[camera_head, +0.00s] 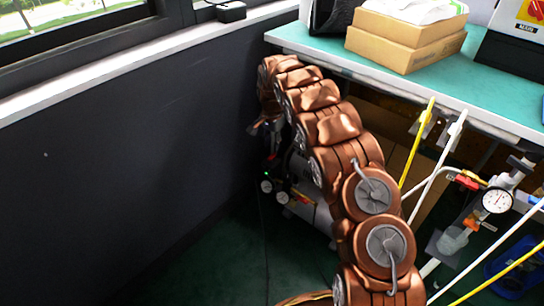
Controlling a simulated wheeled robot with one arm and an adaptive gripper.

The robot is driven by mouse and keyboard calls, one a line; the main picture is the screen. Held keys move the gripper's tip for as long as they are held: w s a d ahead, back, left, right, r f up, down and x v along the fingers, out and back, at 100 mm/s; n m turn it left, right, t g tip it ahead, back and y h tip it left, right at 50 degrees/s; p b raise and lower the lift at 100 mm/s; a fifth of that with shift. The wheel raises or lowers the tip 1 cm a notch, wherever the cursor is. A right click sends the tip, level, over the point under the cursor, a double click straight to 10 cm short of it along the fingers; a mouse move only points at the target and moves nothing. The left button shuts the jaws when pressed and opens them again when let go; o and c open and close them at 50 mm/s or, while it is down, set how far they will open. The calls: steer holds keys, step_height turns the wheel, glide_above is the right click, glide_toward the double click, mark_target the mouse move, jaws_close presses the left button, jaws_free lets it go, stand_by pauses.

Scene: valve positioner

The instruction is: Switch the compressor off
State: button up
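The compressor (316,212) stands on the floor beneath the bench, close to the dark wall. It is a grey body with two small round gauges (274,191) at its left end and a small green light above them. My copper-coloured arm crosses in front and hides much of it. My gripper (262,127) is at the far end of the arm, above the compressor's left end, small and dark near the wall. Its fingers are too small and partly hidden to tell their opening. I cannot make out the compressor's switch, or whether the gripper touches anything.
The bench (477,88) with its teal top is to the right and carries cardboard boxes (408,38). Yellow and white hoses hang from its edge. A pressure gauge (497,201) with pipe fittings is at the right. The dark wall (120,160) closes the left side. Some green floor is free between.

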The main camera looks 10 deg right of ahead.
mark_target(272, 155)
step_height(272, 155, down, 6)
steer(key=shift+r+b, duration=0.1)
steer(key=shift+b, duration=0.65)
jaws_close()
